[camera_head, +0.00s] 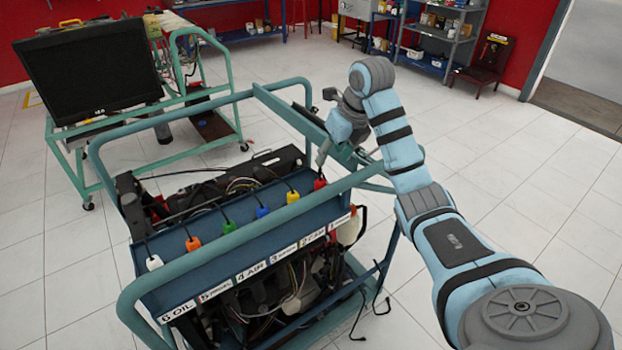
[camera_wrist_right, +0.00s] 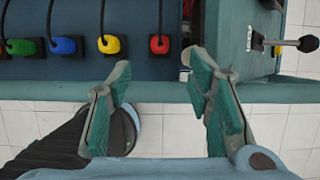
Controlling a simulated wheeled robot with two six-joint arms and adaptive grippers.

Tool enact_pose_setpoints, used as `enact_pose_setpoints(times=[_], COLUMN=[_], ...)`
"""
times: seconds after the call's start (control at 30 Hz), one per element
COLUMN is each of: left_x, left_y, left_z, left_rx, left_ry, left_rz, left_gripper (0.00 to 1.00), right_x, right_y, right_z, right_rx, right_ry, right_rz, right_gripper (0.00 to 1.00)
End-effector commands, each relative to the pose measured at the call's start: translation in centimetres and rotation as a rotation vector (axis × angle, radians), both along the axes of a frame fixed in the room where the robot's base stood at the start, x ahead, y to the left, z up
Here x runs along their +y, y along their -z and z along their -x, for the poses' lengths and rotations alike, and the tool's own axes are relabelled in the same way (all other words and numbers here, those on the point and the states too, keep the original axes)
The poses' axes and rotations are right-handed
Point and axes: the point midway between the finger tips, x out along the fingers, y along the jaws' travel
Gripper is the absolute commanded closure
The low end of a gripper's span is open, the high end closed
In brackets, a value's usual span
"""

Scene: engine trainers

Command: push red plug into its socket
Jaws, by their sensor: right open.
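The red plug (camera_head: 320,183) stands at the right end of a row of coloured plugs on the blue panel (camera_head: 215,240) of the engine trainer. In the right wrist view the red plug (camera_wrist_right: 160,44) has a black cable and sits at a black square socket (camera_wrist_right: 153,52); how deep it sits I cannot tell. My right gripper (camera_head: 321,158) is beside the red plug in the head view. In the wrist view its open, empty fingers (camera_wrist_right: 160,68) are spread on either side of the plug's line, apart from it. My left gripper is out of view.
Yellow (camera_wrist_right: 109,44), blue (camera_wrist_right: 65,46) and green plugs line up left of the red one. The trainer's teal rail (camera_wrist_right: 165,92) runs in front of the panel. A lever with a black knob (camera_wrist_right: 308,44) stands at the right. A monitor (camera_head: 88,72) is behind.

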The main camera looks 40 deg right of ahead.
Motion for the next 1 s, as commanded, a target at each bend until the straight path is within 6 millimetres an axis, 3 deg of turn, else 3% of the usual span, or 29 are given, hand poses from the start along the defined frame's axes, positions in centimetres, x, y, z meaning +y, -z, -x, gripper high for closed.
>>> enact_pose_setpoints(times=[0.33, 0.5, 0.8, 1.0], left_x=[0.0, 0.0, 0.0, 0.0], left_y=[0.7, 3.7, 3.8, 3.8], left_z=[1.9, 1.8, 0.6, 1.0], left_rx=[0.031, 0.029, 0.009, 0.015], left_ry=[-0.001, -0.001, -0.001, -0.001], left_rz=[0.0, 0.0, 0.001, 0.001], left_gripper=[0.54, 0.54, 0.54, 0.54], right_x=[-1.1, -0.9, -0.8, -0.8], right_y=[0.5, 3.5, 8.0, 8.7], right_z=[0.8, -0.2, -2.5, -2.8], right_rx=[0.001, 0.002, 0.003, 0.002], right_ry=[0.022, 0.019, 0.017, 0.016], right_rz=[0.001, -0.002, 0.0, 0.0], right_gripper=[0.54, 0.54, 0.54, 0.54])
